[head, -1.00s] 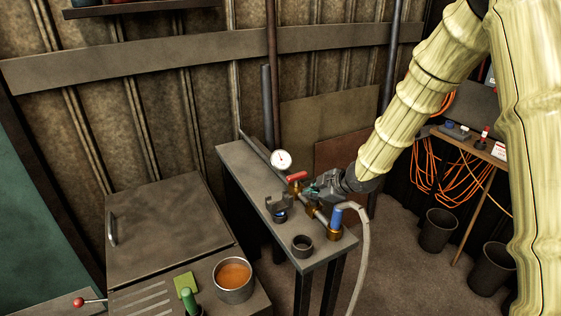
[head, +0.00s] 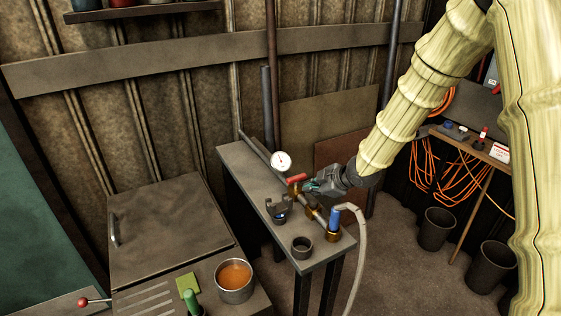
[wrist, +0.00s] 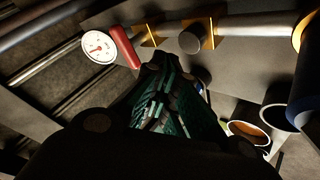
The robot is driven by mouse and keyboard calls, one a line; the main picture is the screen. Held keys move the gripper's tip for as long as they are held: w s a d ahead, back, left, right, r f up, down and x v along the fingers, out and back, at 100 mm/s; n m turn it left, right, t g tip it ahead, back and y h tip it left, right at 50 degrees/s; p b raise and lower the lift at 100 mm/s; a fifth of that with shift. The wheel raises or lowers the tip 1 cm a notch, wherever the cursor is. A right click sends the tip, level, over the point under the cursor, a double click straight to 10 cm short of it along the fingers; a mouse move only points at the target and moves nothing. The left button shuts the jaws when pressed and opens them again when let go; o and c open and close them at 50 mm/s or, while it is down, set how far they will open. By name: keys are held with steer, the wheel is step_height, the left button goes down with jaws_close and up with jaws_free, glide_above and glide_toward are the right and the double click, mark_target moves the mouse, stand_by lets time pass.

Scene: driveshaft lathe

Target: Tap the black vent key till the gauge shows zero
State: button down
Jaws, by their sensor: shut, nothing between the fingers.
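The round white gauge (head: 281,160) stands on the pipe on the narrow bench, beside a red handle (head: 297,178). In the wrist view the gauge (wrist: 100,45) shows a needle, but its reading is too small to tell. A short dark cylinder (wrist: 191,41) juts from the pipe there; I cannot tell if it is the black vent key. No vent key stands out in the head view, where my gripper covers part of the pipe. My gripper (head: 310,187) is shut and empty, close beside the pipe and red handle. Its dark fingers (wrist: 168,68) point toward the pipe in the wrist view.
A blue handle (head: 334,218) and hose (head: 361,250) are at the pipe's near end. A dark cup (head: 302,247) and a bracket (head: 279,209) are on the bench (head: 245,170). A pot of orange liquid (head: 234,276) stands on a lower unit at left. Bins stand at right.

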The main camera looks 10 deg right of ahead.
mark_target(312, 202)
step_height(312, 202, up, 5)
steer(key=p, duration=0.3)
steer(key=shift+f+p, duration=0.15)
steer(key=shift+p, duration=0.15)
stand_by(0.4)
